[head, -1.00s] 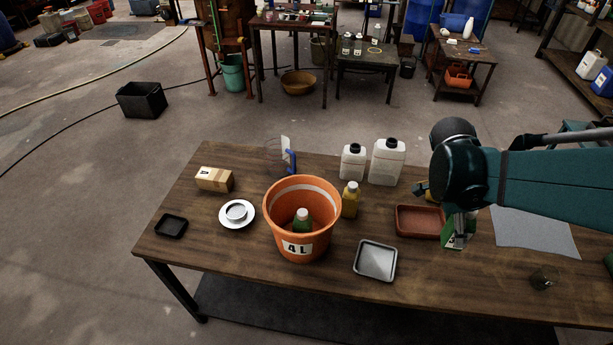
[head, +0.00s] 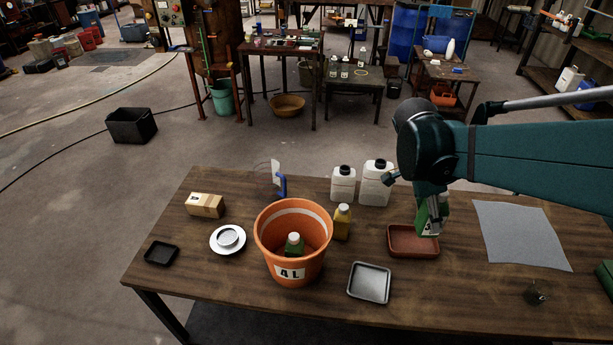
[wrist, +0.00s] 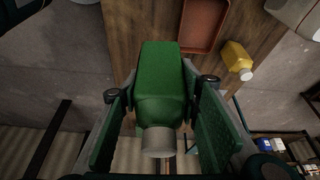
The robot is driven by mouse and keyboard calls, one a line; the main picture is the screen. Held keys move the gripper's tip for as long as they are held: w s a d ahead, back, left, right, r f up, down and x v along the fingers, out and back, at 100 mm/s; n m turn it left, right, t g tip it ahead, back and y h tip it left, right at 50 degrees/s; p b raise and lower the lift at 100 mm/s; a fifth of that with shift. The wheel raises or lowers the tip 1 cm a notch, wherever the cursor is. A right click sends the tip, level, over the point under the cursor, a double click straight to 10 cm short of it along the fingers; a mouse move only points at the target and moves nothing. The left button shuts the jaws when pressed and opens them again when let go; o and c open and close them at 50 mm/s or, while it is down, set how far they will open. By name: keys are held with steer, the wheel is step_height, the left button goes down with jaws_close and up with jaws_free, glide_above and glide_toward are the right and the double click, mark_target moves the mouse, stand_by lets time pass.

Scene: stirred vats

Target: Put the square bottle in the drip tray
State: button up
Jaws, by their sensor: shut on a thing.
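The green square bottle (head: 422,217) is in my gripper (head: 432,200), above the table near the right side of the reddish-brown tray (head: 400,250). In the wrist view the green bottle (wrist: 162,78) sits between both fingers, its pale cap towards the camera, and the reddish-brown tray (wrist: 203,25) lies beyond it. The bottle looks apart from the tray. A grey metal tray (head: 369,282) and a small black tray (head: 161,253) also lie on the table. I cannot tell for certain which one is the drip tray.
An orange bucket (head: 293,243) holds another green bottle (head: 294,246). A yellow bottle (head: 342,224) and two white jugs (head: 376,184) stand left of my gripper. A grey sheet (head: 521,236) lies flat on the right. The table's front right is mostly clear.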

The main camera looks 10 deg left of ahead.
steer(key=w+a+r+n+t+p, duration=0.1)
steer(key=w+a+n, duration=0.3)
steer(key=a, duration=0.7)
steer(key=w+a+r+n+t, duration=0.1)
steer(key=w+a, duration=0.5)
steer(key=a, duration=0.5)
steer(key=a+n+t+y, duration=0.15)
steer(key=a+n, duration=0.25)
steer(key=a, duration=1.8)
steer(key=s+a+f+n+y+p, duration=0.1)
steer(key=s+a+n, duration=0.3)
steer(key=a, duration=0.9)
steer(key=s+a+f+n+y, duration=0.1)
steer(key=s+a, duration=0.5)
steer(key=a, duration=0.7)
steer(key=s+a+f+n+y+p, duration=0.1)
steer(key=s+a+n, duration=0.3)
steer(key=a, duration=0.9)
step_height(320, 180, down, 11)
steer(key=s+m, duration=0.1)
steer(key=shift+d, duration=0.45)
steer(key=shift+t, duration=0.25)
step_height(320, 180, down, 6)
steer(key=shift+b, duration=0.35)
